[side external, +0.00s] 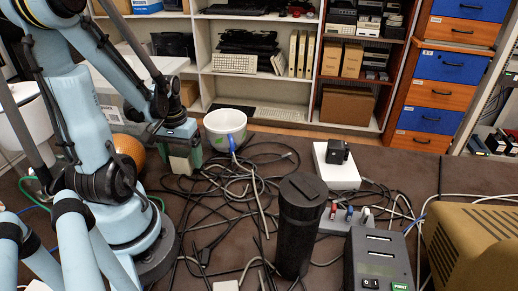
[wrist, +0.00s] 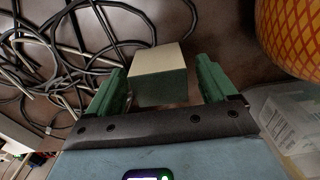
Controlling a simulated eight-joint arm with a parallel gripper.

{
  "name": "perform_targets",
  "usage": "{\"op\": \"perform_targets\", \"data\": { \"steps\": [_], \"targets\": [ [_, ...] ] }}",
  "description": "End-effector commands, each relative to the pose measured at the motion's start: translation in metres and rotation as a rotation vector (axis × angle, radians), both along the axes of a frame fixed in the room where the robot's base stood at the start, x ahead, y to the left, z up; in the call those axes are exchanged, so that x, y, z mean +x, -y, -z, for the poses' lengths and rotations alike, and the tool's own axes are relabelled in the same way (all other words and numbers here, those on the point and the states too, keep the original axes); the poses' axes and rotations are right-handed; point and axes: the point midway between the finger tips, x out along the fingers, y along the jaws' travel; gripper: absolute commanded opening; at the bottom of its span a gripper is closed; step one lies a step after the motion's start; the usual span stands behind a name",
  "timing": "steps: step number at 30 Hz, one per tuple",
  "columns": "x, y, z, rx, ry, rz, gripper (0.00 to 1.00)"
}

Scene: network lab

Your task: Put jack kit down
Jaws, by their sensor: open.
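A small box (wrist: 157,72), with a pale cream top and a dark grey-green side, is between the two green fingers of my gripper (wrist: 162,85) in the wrist view; I take it as the jack kit. The fingers are apart, one on each side of it, with a narrow gap showing at the right finger. In the side view my gripper (side external: 181,160) is low over the dark table, left of the white bowl.
Black cables (side external: 215,190) tangle across the table. A white bowl (side external: 224,131) stands close to my gripper's right. An orange patterned round object (wrist: 292,38) and a clear plastic container (wrist: 290,125) are at the right in the wrist view. A black cylinder (side external: 298,225) stands further right.

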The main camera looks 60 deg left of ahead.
Motion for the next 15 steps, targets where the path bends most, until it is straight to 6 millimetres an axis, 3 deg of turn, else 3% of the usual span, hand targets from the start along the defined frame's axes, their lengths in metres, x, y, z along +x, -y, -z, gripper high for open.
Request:
{"op": "perform_targets", "data": {
  "steps": [15],
  "targets": [
    [0.000,0.000,-0.053,0.000,0.000,0.000,0.85]
  ]
}}
